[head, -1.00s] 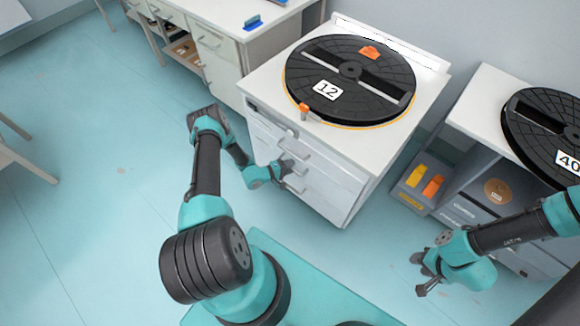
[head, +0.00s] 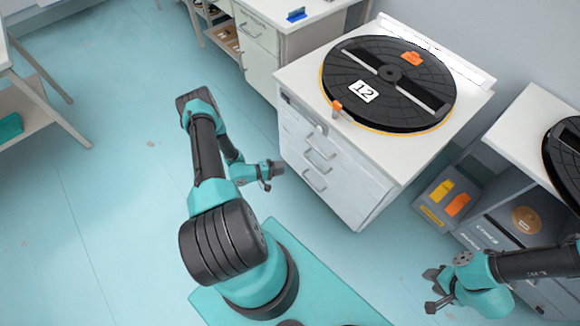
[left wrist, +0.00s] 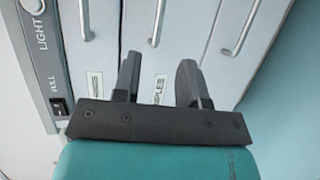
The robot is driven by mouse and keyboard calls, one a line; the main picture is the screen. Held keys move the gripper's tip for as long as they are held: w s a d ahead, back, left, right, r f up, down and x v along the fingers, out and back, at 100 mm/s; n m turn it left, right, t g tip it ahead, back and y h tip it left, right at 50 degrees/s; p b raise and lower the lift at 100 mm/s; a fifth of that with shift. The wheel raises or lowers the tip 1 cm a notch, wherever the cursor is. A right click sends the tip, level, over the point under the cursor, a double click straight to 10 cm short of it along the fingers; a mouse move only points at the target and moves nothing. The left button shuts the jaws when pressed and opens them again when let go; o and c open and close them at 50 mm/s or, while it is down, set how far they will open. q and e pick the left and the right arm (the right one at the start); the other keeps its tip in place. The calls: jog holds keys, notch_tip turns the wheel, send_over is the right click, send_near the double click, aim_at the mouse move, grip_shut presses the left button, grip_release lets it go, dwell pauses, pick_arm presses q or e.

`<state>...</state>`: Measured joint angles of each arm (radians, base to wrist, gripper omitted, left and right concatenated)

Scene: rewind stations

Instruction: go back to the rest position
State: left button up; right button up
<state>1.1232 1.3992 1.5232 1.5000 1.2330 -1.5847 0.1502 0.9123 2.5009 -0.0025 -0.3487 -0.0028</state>
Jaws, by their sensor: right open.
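My left gripper (head: 271,173) hangs left of the white drawer cabinet (head: 345,185) in the head view, beside its drawer fronts. In the left wrist view its two fingers (left wrist: 160,82) stand apart with nothing between them; drawer fronts and metal handles lie beyond. My right gripper (head: 437,289) is at the lower right of the head view, open and empty, above the floor. A black reel marked 12 (head: 388,82) lies on top of the cabinet, with an orange piece (head: 411,58) on it.
A second black reel (head: 566,160) is cut off at the right edge, on a grey shelf unit. A bin with yellow and orange items (head: 446,200) stands between the cabinets. A desk (head: 255,45) is at the back.

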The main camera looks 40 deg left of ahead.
pick_arm(q)
jog(key=shift+s+a+r, duration=0.1)
jog(key=shift+s+a, duration=0.1)
jog(key=shift+s, duration=0.25)
jog(key=shift+d, duration=0.1)
jog(key=s+d+r+m+g+h, duration=0.1)
jog(key=s+d+r+m+g, duration=0.25)
jog(key=d+g, duration=0.45)
jog(key=s+d+r+m+g, duration=0.3)
jog(key=d+r+g, duration=0.1)
jog(key=d+g, duration=0.4)
jog(key=w+d+r+m+t+y, duration=0.3)
jog(key=d+r, duration=0.4)
jog(key=r, duration=0.4)
jog(key=shift+w+m+y, duration=0.35)
jog(key=shift+m+y, duration=0.4)
jog(key=shift+y, duration=0.35)
